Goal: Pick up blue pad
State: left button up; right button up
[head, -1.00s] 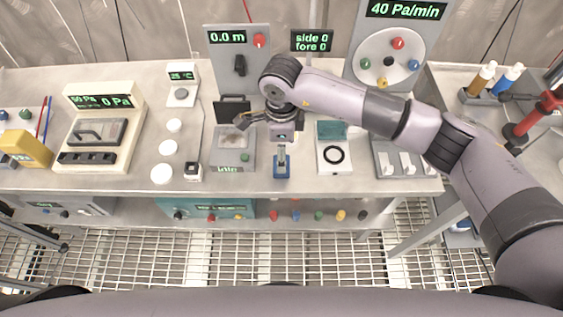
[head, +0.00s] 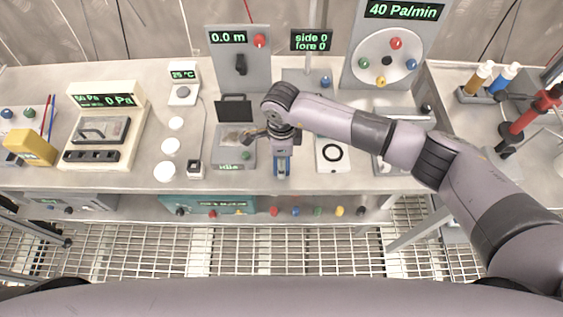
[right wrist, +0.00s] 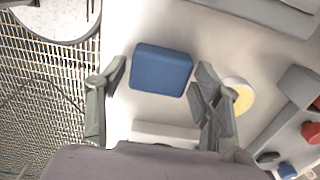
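The blue pad (right wrist: 162,70) is a rounded blue block on the pale bench top. In the right wrist view it lies between the fingertips of my right gripper (right wrist: 160,76), with a gap visible on each side. The fingers are spread and hold nothing. In the head view my right gripper (head: 281,158) comes down over a blue piece (head: 287,168) near the bench's front edge, partly hiding it. I cannot tell the remaining height above the pad. My left gripper is not in view.
White discs (head: 170,146) lie further left. Panels stand behind. Metal grating (head: 250,255) lies below the bench's front edge.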

jog(key=c, duration=0.6)
jog(key=shift+r, duration=0.1)
notch_tip(320, 180, up, 20)
jog(key=b, duration=0.4)
jog(key=o, duration=0.4)
jog(key=c, duration=0.5)
jog(key=shift+d, duration=0.1)
